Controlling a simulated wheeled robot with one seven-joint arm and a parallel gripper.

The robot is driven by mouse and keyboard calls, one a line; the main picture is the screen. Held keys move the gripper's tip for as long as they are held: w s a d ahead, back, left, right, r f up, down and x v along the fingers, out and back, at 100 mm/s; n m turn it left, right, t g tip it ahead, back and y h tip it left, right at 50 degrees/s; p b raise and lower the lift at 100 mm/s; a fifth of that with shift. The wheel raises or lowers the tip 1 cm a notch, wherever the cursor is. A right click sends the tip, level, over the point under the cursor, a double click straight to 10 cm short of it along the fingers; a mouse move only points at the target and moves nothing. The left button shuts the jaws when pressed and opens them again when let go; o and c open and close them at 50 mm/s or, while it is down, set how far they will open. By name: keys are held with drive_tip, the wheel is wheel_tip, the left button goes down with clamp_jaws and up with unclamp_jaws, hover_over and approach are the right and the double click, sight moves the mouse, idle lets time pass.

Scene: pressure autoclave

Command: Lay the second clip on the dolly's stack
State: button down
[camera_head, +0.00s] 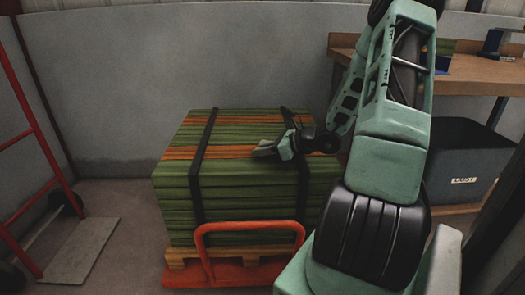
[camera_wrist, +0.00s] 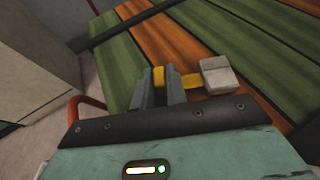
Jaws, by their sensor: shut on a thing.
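My gripper (camera_head: 270,150) is over the right part of the stack's top in the head view, close to the boards. In the wrist view its two grey fingers (camera_wrist: 159,82) are shut on a yellow clip (camera_wrist: 190,81) with a pale grey block at its right end. I cannot tell whether the clip touches the boards. The stack (camera_head: 245,183) is of green and orange boards, bound by two black straps. It sits on a wooden pallet on the red dolly (camera_head: 250,224), whose hoop handle faces me. I see no other clip.
A red hand truck (camera_head: 40,135) with a grey plate stands at the left. A wooden workbench (camera_head: 475,72) stands at the right, with a dark labelled bin (camera_head: 465,155) below. A grey wall is behind the stack.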

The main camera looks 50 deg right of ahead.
drive_tip(key=shift+f, duration=0.2)
drive_tip(key=c, duration=1.4)
unclamp_jaws()
